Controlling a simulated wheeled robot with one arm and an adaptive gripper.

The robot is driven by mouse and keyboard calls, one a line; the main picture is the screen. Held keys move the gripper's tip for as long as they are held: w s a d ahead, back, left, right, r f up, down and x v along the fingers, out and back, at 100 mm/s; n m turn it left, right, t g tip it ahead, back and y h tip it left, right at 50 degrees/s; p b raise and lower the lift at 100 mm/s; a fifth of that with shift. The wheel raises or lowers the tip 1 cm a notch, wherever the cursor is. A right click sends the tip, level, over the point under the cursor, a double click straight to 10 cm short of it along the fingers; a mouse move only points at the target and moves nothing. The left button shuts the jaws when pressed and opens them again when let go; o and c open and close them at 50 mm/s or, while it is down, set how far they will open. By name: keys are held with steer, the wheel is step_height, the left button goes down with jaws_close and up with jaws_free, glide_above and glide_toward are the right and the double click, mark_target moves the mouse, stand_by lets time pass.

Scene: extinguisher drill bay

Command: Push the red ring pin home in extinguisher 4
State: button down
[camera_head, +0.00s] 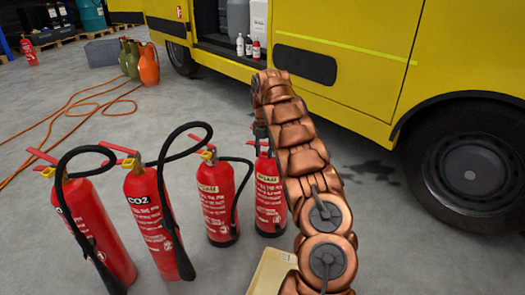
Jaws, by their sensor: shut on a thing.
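Several red extinguishers stand upright in a row on the floor. The rightmost one (269,195), fourth from the left, is partly covered by my copper-coloured arm. Its number cannot be read. My gripper (261,134) is small and dark here, pointing down right at the top of this extinguisher, at its valve head. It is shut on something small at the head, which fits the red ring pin. The pin itself is too small and too hidden to make out, and so is how deep it sits.
The extinguisher to its left (216,200) stands close by, with its black hose between them. Two hosed extinguishers (152,215) (95,235) stand further left. A yellow truck (350,70) with a wheel (472,170) is behind. An orange hose (75,115) lies on the floor.

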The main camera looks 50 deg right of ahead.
steer(key=shift+w+d+r+p, duration=0.1)
steer(key=shift+w+d+p, duration=0.2)
steer(key=shift+d+p, duration=0.45)
steer(key=shift+w+d+p, duration=0.25)
steer(key=shift+d+p, duration=0.2)
steer(key=shift+p, duration=0.55)
steer(key=shift+w+d+r+p, duration=0.1)
steer(key=shift+w+d+p, duration=0.2)
steer(key=shift+d+p, duration=0.45)
steer(key=shift+w+d+p, duration=0.35)
steer(key=shift+d+p, duration=0.3)
steer(key=shift+p, duration=1)
steer(key=shift+d+f, duration=0.15)
steer(key=shift+f, duration=0.05)
steer(key=shift+p, duration=1.55)
stand_by(2.1)
